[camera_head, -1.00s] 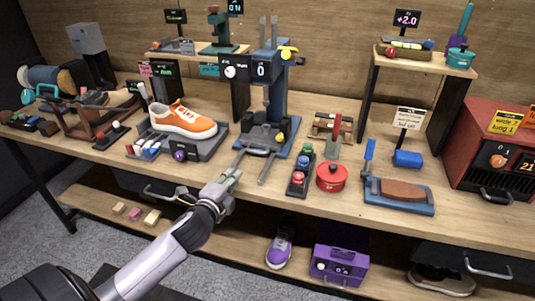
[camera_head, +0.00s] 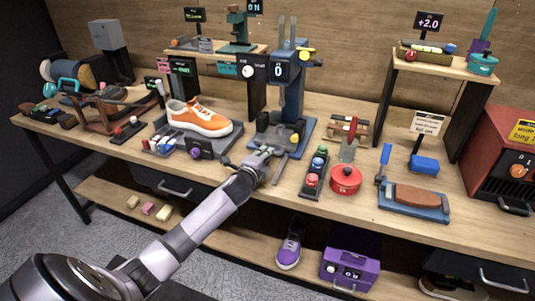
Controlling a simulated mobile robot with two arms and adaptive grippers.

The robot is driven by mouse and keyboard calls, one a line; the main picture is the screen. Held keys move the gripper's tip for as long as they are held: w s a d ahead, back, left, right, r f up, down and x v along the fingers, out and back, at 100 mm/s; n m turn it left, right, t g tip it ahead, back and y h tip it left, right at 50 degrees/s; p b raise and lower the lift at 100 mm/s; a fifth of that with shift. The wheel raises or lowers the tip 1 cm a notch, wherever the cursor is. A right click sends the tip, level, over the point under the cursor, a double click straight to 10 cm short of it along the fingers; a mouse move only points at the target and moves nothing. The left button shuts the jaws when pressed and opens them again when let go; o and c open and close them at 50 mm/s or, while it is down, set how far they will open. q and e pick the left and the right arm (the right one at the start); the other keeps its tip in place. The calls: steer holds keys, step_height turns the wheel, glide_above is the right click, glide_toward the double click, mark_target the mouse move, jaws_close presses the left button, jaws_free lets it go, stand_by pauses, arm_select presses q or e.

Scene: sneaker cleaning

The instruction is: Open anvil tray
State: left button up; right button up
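The blue press (camera_head: 291,97) stands upright on the bench near the middle, with a display reading 0. At its foot is a dark anvil tray (camera_head: 275,138) on a blue base, with a small yellow knob (camera_head: 294,138) at its right side. A grey rail (camera_head: 280,168) sticks out in front of the base. My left gripper (camera_head: 264,155) is at the front edge of the press base, overlapping the tray front in the picture. Its fingers are small and partly merged with the tray parts, so contact and opening are unclear. My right gripper is out of view.
An orange sneaker (camera_head: 199,116) on a grey stand is left of the press. A rack of coloured bottles (camera_head: 314,174) and a red pot (camera_head: 345,179) stand close on the right. A drawer handle (camera_head: 175,188) lies below the bench edge.

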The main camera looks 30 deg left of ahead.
arm_select(q)
steer(key=shift+x, duration=1.15)
steer(key=shift+c, duration=0.6)
jaws_close()
